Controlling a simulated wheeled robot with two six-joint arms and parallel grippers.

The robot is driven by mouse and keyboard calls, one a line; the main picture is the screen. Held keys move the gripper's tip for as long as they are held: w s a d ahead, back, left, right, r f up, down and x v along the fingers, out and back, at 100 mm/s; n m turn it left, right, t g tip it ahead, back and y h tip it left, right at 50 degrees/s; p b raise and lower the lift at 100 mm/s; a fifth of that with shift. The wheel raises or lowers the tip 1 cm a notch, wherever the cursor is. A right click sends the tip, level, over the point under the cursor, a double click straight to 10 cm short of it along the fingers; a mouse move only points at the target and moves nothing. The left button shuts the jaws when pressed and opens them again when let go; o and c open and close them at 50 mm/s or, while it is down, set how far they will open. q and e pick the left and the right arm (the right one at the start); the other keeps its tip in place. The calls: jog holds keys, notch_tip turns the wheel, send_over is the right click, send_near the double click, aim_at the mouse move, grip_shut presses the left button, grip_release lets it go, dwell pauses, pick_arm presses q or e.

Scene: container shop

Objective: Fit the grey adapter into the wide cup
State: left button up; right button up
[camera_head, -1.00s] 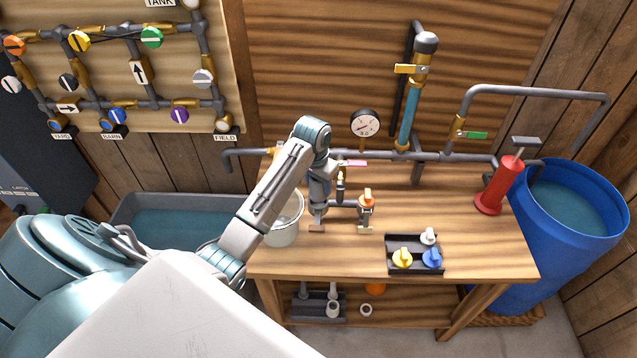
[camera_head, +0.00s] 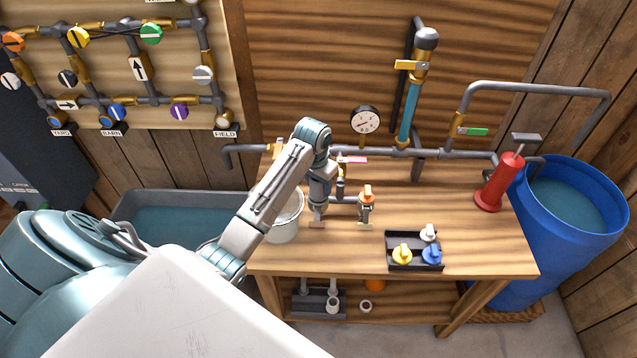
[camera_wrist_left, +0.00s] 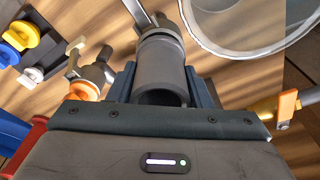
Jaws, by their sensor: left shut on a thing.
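My left gripper (camera_wrist_left: 160,85) is shut on a dark grey, hollow cylindrical piece, which looks like the grey adapter (camera_wrist_left: 163,68). Its open end faces the left wrist camera and its narrower far end meets or overlaps metal pipework, so I cannot tell whether they touch. In the head view my left gripper (camera_head: 318,208) points down over the bench, left of the orange-knobbed tap (camera_head: 367,195); the held piece is hardly visible there. I cannot pick out the wide cup for certain; the gripper and held piece may hide it. My right gripper is out of view.
A white bucket (camera_head: 286,228) stands close to the gripper's left; its rim also shows in the left wrist view (camera_wrist_left: 205,42). A dark tray (camera_head: 402,264) with coloured knobs and a red pump (camera_head: 495,190) stand to the right. The bench front (camera_head: 330,262) is clear.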

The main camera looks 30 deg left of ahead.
pick_arm(q)
jog(key=shift+f, duration=0.6)
dwell(0.6)
jog(key=o, duration=1.1)
